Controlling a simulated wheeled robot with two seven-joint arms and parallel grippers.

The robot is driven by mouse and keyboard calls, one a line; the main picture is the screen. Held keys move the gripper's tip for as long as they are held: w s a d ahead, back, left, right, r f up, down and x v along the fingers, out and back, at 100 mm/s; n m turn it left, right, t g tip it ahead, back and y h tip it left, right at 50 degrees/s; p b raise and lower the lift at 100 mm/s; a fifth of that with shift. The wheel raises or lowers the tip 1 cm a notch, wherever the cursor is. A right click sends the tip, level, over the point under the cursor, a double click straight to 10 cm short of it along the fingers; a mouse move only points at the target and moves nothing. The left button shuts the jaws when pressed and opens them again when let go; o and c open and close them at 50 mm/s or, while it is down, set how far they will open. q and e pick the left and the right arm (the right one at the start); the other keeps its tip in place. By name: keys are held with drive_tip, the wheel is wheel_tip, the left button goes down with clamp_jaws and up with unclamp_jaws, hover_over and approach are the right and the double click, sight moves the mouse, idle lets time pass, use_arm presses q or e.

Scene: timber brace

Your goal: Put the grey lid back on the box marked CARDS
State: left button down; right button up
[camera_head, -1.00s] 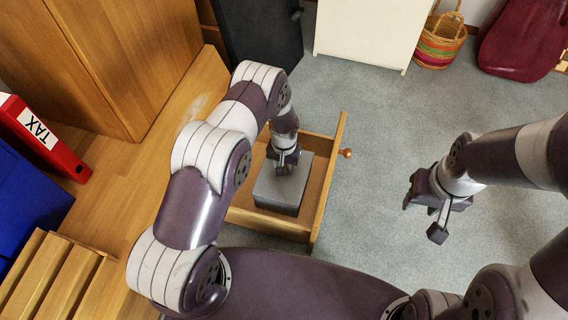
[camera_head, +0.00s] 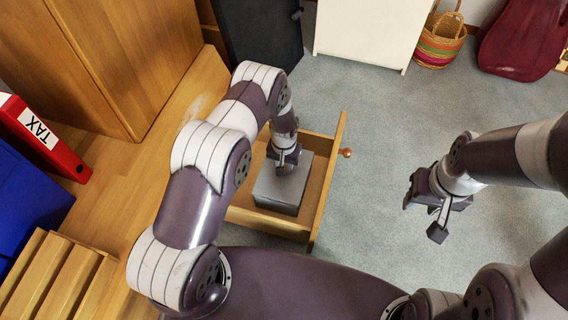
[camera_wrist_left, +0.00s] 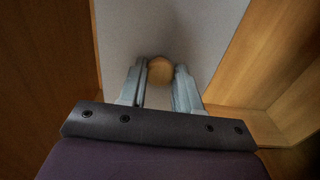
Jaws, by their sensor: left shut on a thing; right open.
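A grey box with a flat grey top (camera_head: 281,188) sits inside an open wooden drawer (camera_head: 317,200). No CARDS marking shows from here. My left gripper (camera_head: 285,170) points down onto the grey top. In the left wrist view its two fingers (camera_wrist_left: 159,88) are shut on a small round tan knob (camera_wrist_left: 160,69) in the middle of the grey lid (camera_wrist_left: 200,30). The lid appears to lie on the box, but I cannot tell whether it is fully seated. My right gripper (camera_head: 428,217) is open and empty above the carpet at the right.
The drawer has a round wooden knob (camera_head: 346,153) on its front. A red TAX binder (camera_head: 44,139) and a blue object (camera_head: 28,207) stand on the wooden top at left. A striped basket (camera_head: 440,42) stands at the back. The carpet right of the drawer is clear.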

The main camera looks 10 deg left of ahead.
use_arm(q)
drive_tip(key=shift+f+b, duration=0.35)
drive_tip(key=shift+f, duration=0.25)
idle(0.4)
drive_tip(key=shift+c, duration=1.1)
unclamp_jaws()
wheel_tip(320, 180, up, 8)
drive_tip(key=p, duration=0.6)
drive_tip(key=shift+r+p, duration=0.1)
drive_tip(key=shift+p, duration=0.3)
